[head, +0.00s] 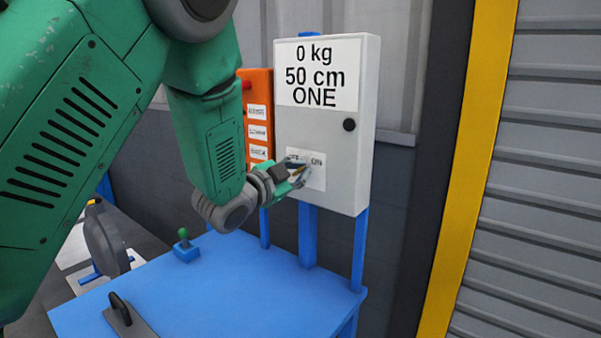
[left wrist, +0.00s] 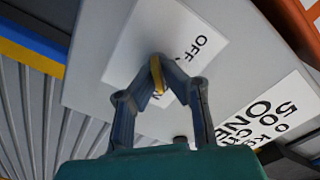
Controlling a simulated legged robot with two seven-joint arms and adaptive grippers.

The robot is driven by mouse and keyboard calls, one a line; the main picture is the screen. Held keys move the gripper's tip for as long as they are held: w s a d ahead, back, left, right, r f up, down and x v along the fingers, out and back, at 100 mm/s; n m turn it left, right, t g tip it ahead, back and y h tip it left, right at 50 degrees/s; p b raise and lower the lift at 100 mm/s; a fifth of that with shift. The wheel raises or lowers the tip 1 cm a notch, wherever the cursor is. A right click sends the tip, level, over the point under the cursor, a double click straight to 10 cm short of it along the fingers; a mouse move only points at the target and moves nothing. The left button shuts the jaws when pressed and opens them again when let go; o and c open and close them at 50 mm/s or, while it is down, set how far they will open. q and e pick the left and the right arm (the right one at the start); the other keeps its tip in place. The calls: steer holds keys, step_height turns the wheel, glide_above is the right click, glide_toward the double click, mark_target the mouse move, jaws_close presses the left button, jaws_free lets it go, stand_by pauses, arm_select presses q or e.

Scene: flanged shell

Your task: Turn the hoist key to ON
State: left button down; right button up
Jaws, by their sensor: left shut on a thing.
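The hoist key (left wrist: 157,72) is a small yellow piece on the white OFF/ON plate (head: 320,172) of the grey box (head: 365,85). My left gripper (head: 301,171) is at that plate, with its fingertips closed on the key. In the left wrist view the fingers (left wrist: 156,80) meet around the key, and OFF shows beside it on the plate. In the head view ON is readable to the right of the fingers. The fingers hide most of the key, so I cannot tell its exact angle. My right gripper is in neither view.
The grey box reads 0 kg, 50 cm, ONE and has a black knob (head: 349,125). An orange panel (head: 257,90) stands left of it. Below is a blue table (head: 230,280) with a green-knobbed lever (head: 185,246) and a black-handled plate (head: 128,318).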

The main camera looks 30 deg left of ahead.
arm_select(q)
steer(key=shift+f, duration=0.15)
steer(key=c, duration=1.7)
jaws_free()
steer(key=shift+s, duration=0.15)
steer(key=s, duration=0.7)
steer(key=s+a, duration=0.1)
steer(key=s, duration=0.3)
steer(key=shift+s, duration=0.25)
